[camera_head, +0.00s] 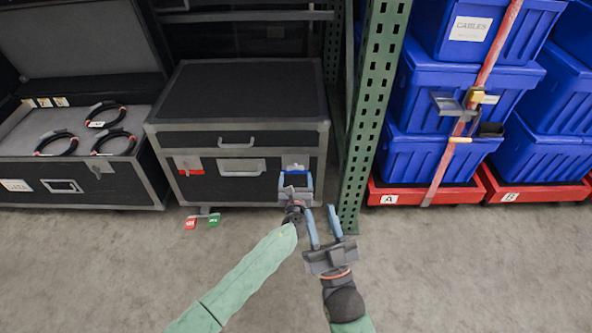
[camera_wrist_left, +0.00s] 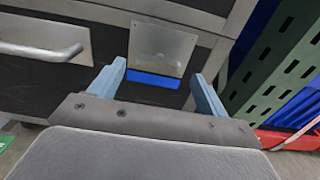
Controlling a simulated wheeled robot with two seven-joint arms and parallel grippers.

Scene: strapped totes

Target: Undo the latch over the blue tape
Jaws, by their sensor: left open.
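A closed black case (camera_head: 237,97) with grey edges stands on the floor. Its right latch, a silver plate (camera_wrist_left: 162,48), has blue tape (camera_wrist_left: 153,80) just below it in the left wrist view. My left gripper (camera_wrist_left: 158,72) is open, one finger on each side of the tape and the plate's lower edge, holding nothing; I cannot tell whether it touches. In the head view my left gripper (camera_head: 296,180) partly covers this latch. A left latch (camera_head: 188,165) has red tape.
A green perforated post (camera_head: 377,75) stands close right of the case. Blue totes (camera_head: 425,95) with a strap (camera_head: 467,115) sit on red bases further right. An open case (camera_head: 75,170) with cables is at left.

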